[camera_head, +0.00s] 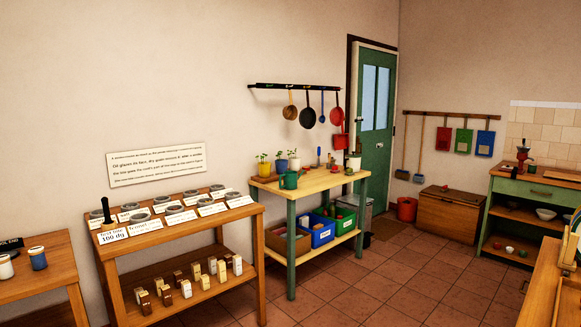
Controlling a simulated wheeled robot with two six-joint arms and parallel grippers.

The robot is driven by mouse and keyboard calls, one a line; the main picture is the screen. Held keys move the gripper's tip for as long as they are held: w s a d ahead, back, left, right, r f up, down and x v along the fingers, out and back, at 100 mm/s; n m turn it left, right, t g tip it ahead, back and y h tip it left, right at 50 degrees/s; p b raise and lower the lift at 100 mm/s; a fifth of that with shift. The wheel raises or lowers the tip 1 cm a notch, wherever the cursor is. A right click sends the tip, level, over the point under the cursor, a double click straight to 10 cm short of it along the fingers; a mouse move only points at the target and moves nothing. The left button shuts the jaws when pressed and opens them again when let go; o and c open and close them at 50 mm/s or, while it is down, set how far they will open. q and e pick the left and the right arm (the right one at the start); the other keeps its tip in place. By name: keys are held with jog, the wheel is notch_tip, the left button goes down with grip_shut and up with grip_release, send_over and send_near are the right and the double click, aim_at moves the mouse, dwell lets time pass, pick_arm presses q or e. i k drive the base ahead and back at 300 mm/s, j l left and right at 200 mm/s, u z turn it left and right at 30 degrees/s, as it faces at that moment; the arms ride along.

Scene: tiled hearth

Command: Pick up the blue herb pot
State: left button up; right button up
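The blue herb pot (281,165) is small and holds a green seedling. It stands upright near the back left of the wooden top of a green-legged bench (328,182). A yellow pot (264,169) with a seedling is to its left, and a pale pot (295,164) with a seedling is to its right. A green watering can (289,180) stands in front of it, close to its lower part. Neither of my grippers shows in this view.
A sloped wooden display stand (190,225) is left of the bench. The bench's lower shelf holds blue (322,233) and green (345,222) bins. A red bucket (407,209) and wooden chest (450,213) stand behind right. The tiled floor (400,275) before the bench is clear.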

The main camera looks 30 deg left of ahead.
aim_at(281, 165)
jog(key=j+u, duration=0.2)
jog(key=i+j, duration=0.2)
jog(key=j, duration=0.2)
jog(key=i+j, duration=0.25)
jog(key=j, duration=0.15)
jog(key=i+j, duration=0.2)
jog(key=j, duration=0.2)
jog(key=i+j, duration=0.25)
jog(key=j, duration=0.2)
jog(key=i+z, duration=0.15)
jog(key=i, duration=0.4)
jog(key=i+j+z, duration=0.2)
jog(key=i, duration=0.4)
jog(key=i+j+z, duration=0.15)
jog(key=i, duration=0.4)
jog(key=i+u, duration=0.15)
jog(key=i, duration=0.35)
jog(key=i+u, duration=0.2)
jog(key=i, duration=0.35)
jog(key=i+l+u, duration=0.15)
jog(key=i, duration=0.35)
jog(key=i+l+u, duration=0.15)
jog(key=i, duration=0.35)
